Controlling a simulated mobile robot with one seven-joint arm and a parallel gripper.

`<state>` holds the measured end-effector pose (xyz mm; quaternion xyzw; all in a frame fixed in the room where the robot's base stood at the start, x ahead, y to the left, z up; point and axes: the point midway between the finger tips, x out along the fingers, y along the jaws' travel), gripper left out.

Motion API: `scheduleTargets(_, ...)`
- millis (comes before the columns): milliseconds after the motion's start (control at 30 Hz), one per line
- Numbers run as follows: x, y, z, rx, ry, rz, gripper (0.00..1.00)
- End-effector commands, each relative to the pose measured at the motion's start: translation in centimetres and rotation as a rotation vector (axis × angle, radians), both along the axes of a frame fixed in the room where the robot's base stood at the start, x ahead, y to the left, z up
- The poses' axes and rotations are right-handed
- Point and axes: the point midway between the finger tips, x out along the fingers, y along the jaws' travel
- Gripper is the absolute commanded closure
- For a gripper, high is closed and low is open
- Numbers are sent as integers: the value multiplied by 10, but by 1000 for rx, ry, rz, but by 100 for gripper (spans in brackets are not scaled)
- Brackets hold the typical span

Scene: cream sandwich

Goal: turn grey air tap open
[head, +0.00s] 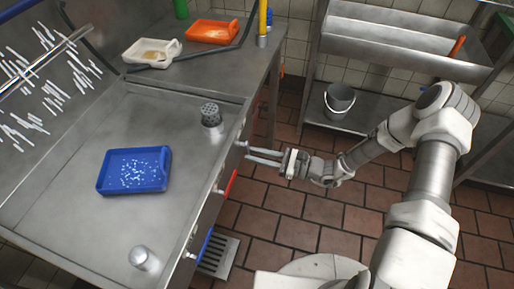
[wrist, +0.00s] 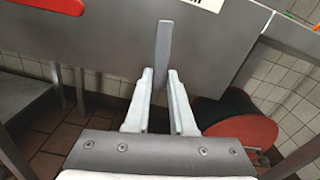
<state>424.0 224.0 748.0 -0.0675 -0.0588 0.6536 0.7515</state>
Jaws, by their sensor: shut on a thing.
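The grey air tap shows in the wrist view as a flat, upright grey lever (wrist: 163,42) on the front panel of the steel counter. My gripper (wrist: 161,72) is shut on this lever, with one pale finger on each side of it. In the head view my gripper (head: 249,153) reaches from the right to the counter's front face, near its far end. The tap's lever is small there and partly hidden by the fingers, so its exact angle is hard to tell.
A red handle (head: 232,183) and a blue handle (head: 205,244) sit along the same counter front. On top are a blue tray (head: 134,188) and two metal cylinders. A grey bucket (head: 339,99) stands on a low shelf behind.

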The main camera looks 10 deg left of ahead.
Motion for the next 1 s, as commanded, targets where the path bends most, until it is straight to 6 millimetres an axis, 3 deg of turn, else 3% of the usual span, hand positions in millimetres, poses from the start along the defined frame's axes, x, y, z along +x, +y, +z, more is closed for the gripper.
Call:
scheduleTargets(333,-9,1,0,21,160,1,100)
scheduleTargets(933,-11,1,-1,27,196,0,100)
scheduleTargets(967,-11,1,-1,27,196,1,74)
scheduleTargets(1000,-11,1,-1,27,195,1,67)
